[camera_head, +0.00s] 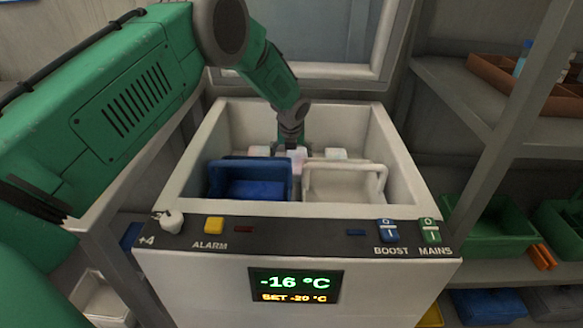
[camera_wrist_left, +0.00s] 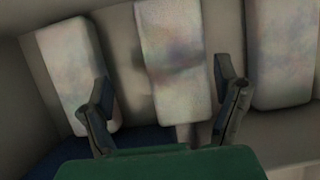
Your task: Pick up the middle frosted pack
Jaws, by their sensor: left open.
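Three frosted packs lie in a row at the back of the white chest freezer (camera_head: 195,178). The middle frosted pack (camera_wrist_left: 173,60) is whitish with faint pink and blue tints; in the head view it (camera_head: 297,157) sits just below my arm's end. My left gripper (camera_wrist_left: 168,100) is open, its two fingers apart on either side of the middle pack's near end. I cannot tell whether they touch it. The left pack (camera_wrist_left: 70,75) and right pack (camera_wrist_left: 280,55) lie outside the fingers. My right gripper is not in view.
A blue basket (camera_head: 250,188) and a white basket (camera_head: 345,185) fill the freezer's front. The freezer walls rise around the packs. The control panel (camera_head: 290,233) runs along the front edge. A shelf with green bins (camera_head: 500,230) stands right.

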